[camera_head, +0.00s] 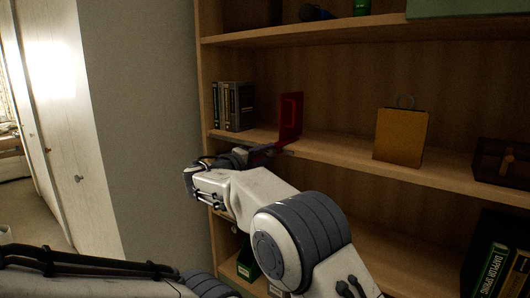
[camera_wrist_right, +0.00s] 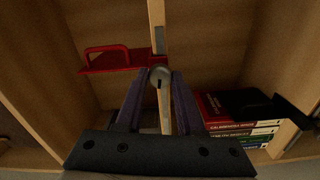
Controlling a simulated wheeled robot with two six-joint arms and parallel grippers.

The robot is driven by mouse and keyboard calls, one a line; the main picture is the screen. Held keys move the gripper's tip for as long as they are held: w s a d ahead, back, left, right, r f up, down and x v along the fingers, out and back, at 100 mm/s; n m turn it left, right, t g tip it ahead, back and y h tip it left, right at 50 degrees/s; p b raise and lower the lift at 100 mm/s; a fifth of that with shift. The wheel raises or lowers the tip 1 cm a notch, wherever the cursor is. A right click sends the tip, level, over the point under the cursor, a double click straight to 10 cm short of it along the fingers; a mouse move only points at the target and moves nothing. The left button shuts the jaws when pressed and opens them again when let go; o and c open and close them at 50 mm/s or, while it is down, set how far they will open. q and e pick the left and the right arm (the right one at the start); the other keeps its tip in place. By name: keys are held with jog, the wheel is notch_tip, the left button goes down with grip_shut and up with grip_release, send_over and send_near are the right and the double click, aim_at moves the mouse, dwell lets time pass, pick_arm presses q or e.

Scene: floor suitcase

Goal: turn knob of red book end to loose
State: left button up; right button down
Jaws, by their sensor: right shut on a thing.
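The red book end (camera_head: 291,118) stands on the middle shelf, right of the dark books. In the right wrist view its red plate and handle (camera_wrist_right: 108,60) show at the upper left. A round grey knob (camera_wrist_right: 159,74) sits beside the red plate at the shelf edge. My right gripper (camera_head: 266,152) is at the shelf's front edge just below the book end. In the wrist view its two fingertips (camera_wrist_right: 159,78) are closed on the knob from both sides. The knob is hidden in the head view. My left gripper is out of view; only arm parts show at the lower left.
Dark books (camera_head: 234,106) stand left of the book end. A tan bag-shaped object (camera_head: 401,136) and a dark open box (camera_head: 502,160) are farther right on the same shelf (camera_head: 340,152). More books (camera_wrist_right: 240,130) show in the wrist view. A grey wall is at left.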

jog(key=shift+n+p, duration=0.3)
jog(key=shift+n, duration=0.6)
jog(key=c, duration=0.5)
grip_release()
jog(key=shift+s+a+f, duration=0.1)
jog(key=shift+s+a, duration=0.1)
jog(key=shift+s, duration=0.05)
jog(key=b+v, duration=0.3)
jog(key=v, duration=0.7)
